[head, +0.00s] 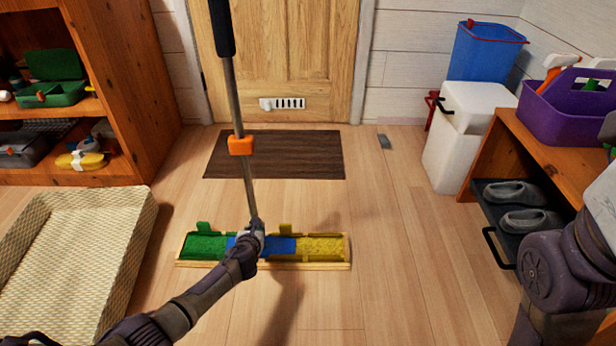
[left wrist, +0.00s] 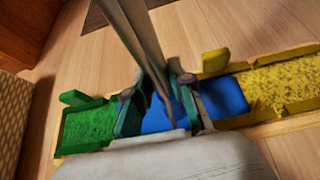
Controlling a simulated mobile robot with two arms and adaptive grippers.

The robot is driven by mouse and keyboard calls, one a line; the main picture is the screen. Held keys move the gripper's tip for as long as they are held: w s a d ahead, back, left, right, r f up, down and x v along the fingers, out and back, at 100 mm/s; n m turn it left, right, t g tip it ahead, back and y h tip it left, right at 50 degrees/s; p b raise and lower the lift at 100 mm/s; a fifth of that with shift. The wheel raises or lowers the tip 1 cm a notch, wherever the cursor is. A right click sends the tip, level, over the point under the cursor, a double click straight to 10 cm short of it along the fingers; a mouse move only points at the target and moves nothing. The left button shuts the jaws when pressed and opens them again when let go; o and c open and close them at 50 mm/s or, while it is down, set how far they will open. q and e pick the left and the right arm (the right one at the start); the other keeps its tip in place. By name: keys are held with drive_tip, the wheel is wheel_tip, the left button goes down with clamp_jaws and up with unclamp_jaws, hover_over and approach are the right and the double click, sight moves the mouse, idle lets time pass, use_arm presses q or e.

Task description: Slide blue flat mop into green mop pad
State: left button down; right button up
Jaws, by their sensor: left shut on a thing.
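The blue flat mop (head: 280,245) has a grey pole with a black grip and an orange collar. Its blue plate also shows in the left wrist view (left wrist: 222,97). The plate lies between the green mop pad (head: 205,247) on the left and a yellow mop pad (head: 322,248) on the right. The green pad has a raised tab, and it also shows in the left wrist view (left wrist: 88,128). My left gripper (head: 256,230) is shut on the pole just above the plate, hiding part of it. My right gripper is out of view.
Both pads sit in a shallow wooden tray (head: 300,266) on the floor. A woven basket (head: 75,245) stands to the left. A dark mat (head: 275,155) lies before the door. A bench with shoes (head: 515,193) is at the right. Floor right of the tray is clear.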

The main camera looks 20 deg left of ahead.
use_arm(q)
drive_tip(key=shift+a, duration=0.15)
drive_tip(key=shift+s+a+p, duration=0.1)
drive_tip(key=shift+s+a, duration=0.15)
drive_tip(key=shift+a, duration=0.5)
drive_tip(key=shift+s+a+p, duration=0.1)
drive_tip(key=shift+s+a, duration=0.1)
drive_tip(key=shift+a, duration=0.6)
drive_tip(key=shift+s+a+p, duration=0.1)
drive_tip(key=shift+s+a, duration=0.15)
drive_tip(key=shift+a, duration=0.6)
drive_tip(key=a, duration=0.2)
drive_tip(key=s+a, duration=0.1)
drive_tip(key=a, duration=0.1)
drive_tip(key=shift+s+a, duration=0.2)
drive_tip(key=shift+a, duration=0.25)
